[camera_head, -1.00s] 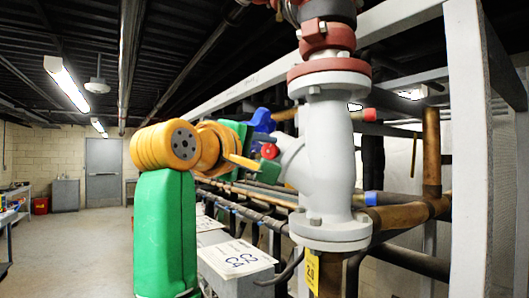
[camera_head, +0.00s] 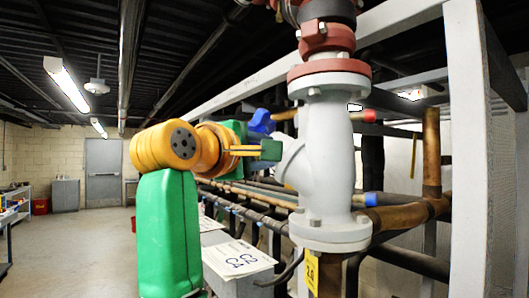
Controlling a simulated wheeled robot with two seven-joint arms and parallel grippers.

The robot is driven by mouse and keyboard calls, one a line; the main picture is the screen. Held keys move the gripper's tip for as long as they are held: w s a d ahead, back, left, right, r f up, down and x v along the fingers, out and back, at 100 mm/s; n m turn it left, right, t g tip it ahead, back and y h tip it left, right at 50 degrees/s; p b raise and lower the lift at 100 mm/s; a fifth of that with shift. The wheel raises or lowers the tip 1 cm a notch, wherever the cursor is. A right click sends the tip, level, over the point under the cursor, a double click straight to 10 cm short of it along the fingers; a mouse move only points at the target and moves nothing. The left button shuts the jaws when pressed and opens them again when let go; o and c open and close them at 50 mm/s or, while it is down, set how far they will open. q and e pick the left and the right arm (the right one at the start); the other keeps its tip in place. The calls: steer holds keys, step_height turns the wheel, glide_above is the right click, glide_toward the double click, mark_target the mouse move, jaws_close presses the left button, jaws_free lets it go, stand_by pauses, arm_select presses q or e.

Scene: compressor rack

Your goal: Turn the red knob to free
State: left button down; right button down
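My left arm comes in from the left in green and yellow. Its gripper (camera_head: 262,150) is level in front of the angled side branch of the grey valve body (camera_head: 328,150). The yellow fingers are seen nearly edge-on, with a dark green tip at the branch's end. The gap between the fingers does not show clearly, so I cannot tell whether they are shut on anything. The small round red knob at the end of this branch is hidden behind the gripper now. My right gripper is not in view.
A blue part (camera_head: 262,122) shows just behind the gripper. A red-ended pipe (camera_head: 369,115) is behind the valve. A thick white post (camera_head: 470,150) stands at right. A white sign (camera_head: 238,259) lies below.

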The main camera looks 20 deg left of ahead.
arm_select(q)
steer(key=shift+r, duration=0.1)
steer(key=shift+c, duration=2.2)
jaws_free()
steer(key=s+a+b, duration=0.1)
steer(key=s+b, duration=0.3)
steer(key=s, duration=0.3)
steer(key=shift+a, duration=0.2)
